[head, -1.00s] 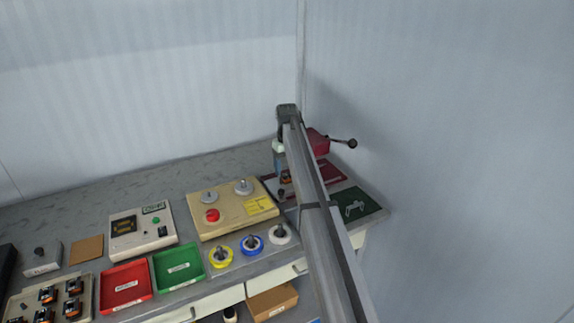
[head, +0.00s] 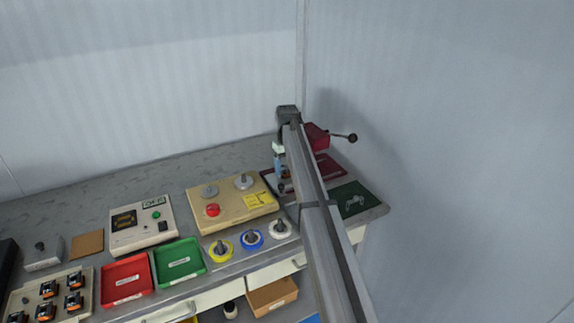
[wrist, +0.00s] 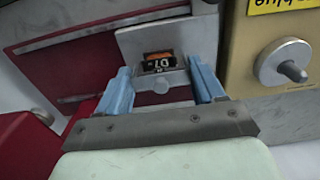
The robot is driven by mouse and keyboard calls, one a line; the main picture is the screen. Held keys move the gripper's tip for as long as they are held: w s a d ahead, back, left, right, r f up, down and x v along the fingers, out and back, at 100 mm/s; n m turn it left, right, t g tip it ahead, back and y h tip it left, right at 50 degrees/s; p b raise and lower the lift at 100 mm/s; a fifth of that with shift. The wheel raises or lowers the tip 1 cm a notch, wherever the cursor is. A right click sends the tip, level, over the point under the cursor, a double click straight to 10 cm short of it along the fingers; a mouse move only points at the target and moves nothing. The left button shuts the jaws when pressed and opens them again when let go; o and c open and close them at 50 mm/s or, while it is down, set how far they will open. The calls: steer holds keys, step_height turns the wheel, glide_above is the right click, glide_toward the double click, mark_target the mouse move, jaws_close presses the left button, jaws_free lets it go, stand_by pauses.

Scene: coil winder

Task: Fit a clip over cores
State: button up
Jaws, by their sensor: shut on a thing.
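My gripper (wrist: 160,82) has two blue fingers, and it points down at the press area at the back right of the bench. Its fingers close on a small grey piece (wrist: 160,87), which looks like the clip. Just beyond the grey piece sits a black and orange coil (wrist: 158,62) marked D7, in front of a pale plate (wrist: 145,38). I cannot tell whether the clip touches the cores. In the head view my arm hides most of this spot; one blue finger (head: 279,167) shows. A pale clip-shaped form (head: 355,201) lies on the dark green mat (head: 372,207).
A red press (head: 316,136) with a black-knobbed lever stands close beside my gripper, near the wall. The beige winder (head: 228,222) is to the left. Yellow, blue and white spools (head: 252,239), a green tray (head: 178,265) and a red tray (head: 125,284) line the front.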

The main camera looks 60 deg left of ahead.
steer(key=shift+f, duration=0.3)
steer(key=o, duration=1.1)
steer(key=shift+r, duration=0.1)
step_height(320, 180, up, 14)
steer(key=shift+f, duration=0.15)
